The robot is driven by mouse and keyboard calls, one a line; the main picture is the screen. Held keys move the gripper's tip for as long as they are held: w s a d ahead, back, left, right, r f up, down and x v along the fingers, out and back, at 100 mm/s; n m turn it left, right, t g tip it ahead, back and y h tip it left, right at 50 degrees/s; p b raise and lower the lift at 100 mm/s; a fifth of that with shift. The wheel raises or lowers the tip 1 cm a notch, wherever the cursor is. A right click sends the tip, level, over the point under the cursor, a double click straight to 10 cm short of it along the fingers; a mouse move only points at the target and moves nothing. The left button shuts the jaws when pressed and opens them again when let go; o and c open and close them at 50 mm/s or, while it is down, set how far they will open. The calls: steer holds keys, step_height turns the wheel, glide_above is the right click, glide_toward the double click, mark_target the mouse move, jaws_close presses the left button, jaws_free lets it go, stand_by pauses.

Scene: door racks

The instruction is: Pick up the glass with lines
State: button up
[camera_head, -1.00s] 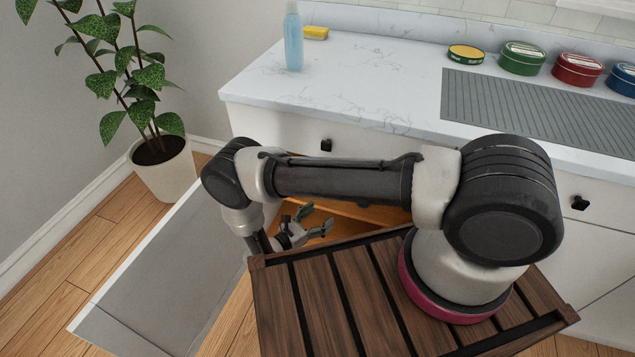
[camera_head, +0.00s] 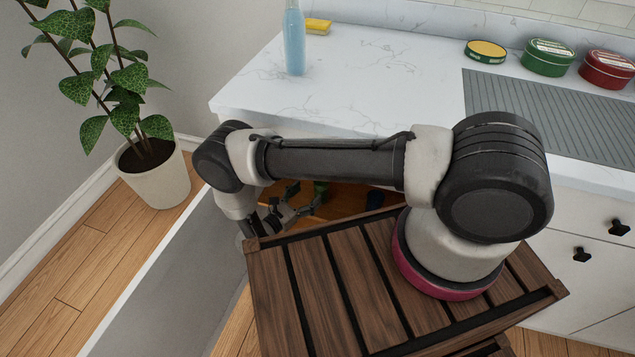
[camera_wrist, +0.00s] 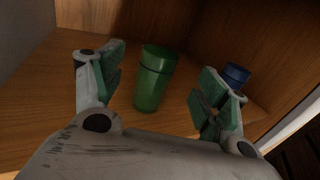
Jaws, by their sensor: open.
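A green glass (camera_wrist: 153,82) with line-like bands near its top stands upright on a wooden cabinet shelf in the wrist view. It sits between and beyond the two open fingers of my gripper (camera_wrist: 155,88). A blue glass or cup (camera_wrist: 236,76) stands farther right, partly hidden by the right finger. In the head view my gripper (camera_head: 284,214) is low at the cabinet opening, open, and the green glass (camera_head: 321,189) shows only in part behind it. I cannot tell of any finger touching the green glass.
The open cabinet door (camera_head: 170,285) stands at the left. Cabinet walls enclose the shelf (camera_wrist: 40,105). The counter (camera_head: 370,75) above holds a blue bottle (camera_head: 294,42), a yellow sponge (camera_head: 318,26) and several tins. A potted plant (camera_head: 154,180) stands at the left.

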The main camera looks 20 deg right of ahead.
steer(key=shift+w+d, duration=0.1)
steer(key=shift+w, duration=0.25)
steer(key=x, duration=0.7)
steer(key=shift+d+r, duration=0.1)
steer(key=shift+d, duration=0.3)
steer(key=c, duration=1.5)
